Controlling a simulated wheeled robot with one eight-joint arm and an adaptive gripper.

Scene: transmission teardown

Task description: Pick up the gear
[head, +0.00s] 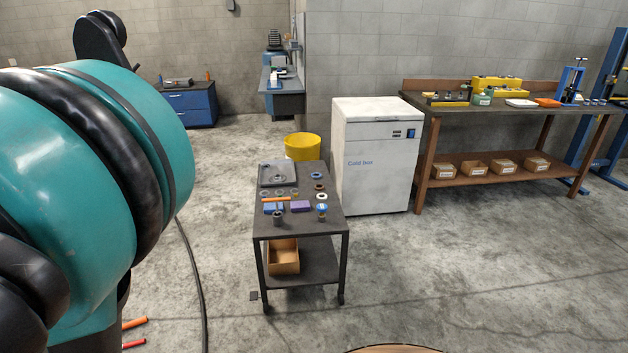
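A dark cart (298,223) stands in the middle of the floor with several small parts on its top. A flat grey ring-shaped part (278,179) lies in or on a grey tray (266,182) at the cart's far left. More small rings lie along the cart's right side, among them a reddish-brown one (319,187). A dark upright cylindrical part (278,218) stands near the front edge. The parts are too small for me to tell which is the gear. My gripper is not in view; only large teal and black links of my arm show at the left.
A blue box (273,207), a purple box (301,207) and an orange-handled tool (277,199) share the cart top. A yellow bin (302,146) and a white cold box (376,158) stand behind the cart. A workbench (510,111) is at right. Floor before the cart is mostly clear.

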